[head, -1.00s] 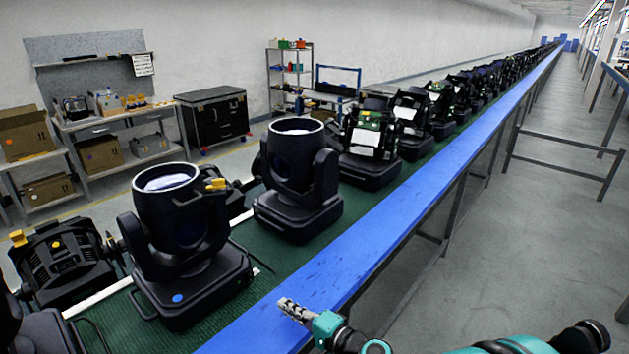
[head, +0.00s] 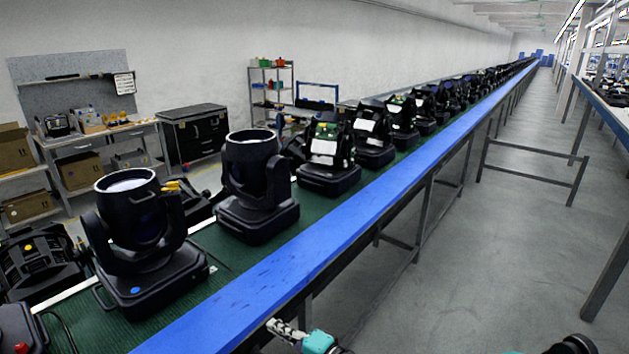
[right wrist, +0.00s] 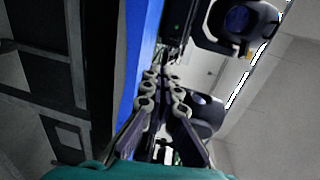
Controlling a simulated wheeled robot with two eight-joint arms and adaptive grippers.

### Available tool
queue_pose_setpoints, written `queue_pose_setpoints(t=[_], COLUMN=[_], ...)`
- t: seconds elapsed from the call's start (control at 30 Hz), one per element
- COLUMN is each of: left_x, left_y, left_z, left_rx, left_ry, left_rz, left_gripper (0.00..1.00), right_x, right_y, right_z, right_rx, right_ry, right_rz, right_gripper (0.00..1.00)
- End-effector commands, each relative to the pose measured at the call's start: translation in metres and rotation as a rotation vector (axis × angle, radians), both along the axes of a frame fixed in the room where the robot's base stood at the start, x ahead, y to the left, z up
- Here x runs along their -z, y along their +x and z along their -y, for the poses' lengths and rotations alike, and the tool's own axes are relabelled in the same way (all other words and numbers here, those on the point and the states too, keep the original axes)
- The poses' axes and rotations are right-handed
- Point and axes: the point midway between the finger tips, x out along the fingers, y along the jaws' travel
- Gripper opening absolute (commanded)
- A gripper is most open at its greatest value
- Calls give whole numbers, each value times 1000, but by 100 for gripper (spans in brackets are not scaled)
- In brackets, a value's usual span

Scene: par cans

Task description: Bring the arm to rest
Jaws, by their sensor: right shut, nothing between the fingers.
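My right gripper (head: 286,329) shows at the bottom of the head view, beside the blue edge of the conveyor and on its aisle side. In the right wrist view its fingers (right wrist: 161,80) are shut with nothing between them. Part of my right arm shows at the lower right of the head view. My left gripper is not in view.
The blue rail (head: 330,252) runs along the green belt (head: 225,252). Black par cans (head: 140,240) and (head: 256,190) stand on the belt, with several more behind. The aisle floor (head: 455,290) is clear near a metal frame (head: 535,150).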

Motion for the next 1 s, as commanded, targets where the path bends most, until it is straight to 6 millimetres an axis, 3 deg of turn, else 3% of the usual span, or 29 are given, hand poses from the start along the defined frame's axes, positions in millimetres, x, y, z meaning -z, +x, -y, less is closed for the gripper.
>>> queue_pose_setpoints(t=[0.37,0.67,0.87,1.0], left_x=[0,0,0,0], left_y=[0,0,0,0], left_z=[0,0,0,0], left_rx=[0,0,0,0], left_ry=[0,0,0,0], left_rz=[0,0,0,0], left_gripper=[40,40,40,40], right_x=[-6,-9,-7,-2], right_y=[-11,-33,-70,-107], right_z=[19,55,109,162], right_rx=[-4,-14,-33,-51], right_ry=[-166,-422,-732,-988], right_rz=[37,76,96,91], right_gripper=[0,0,0,0])
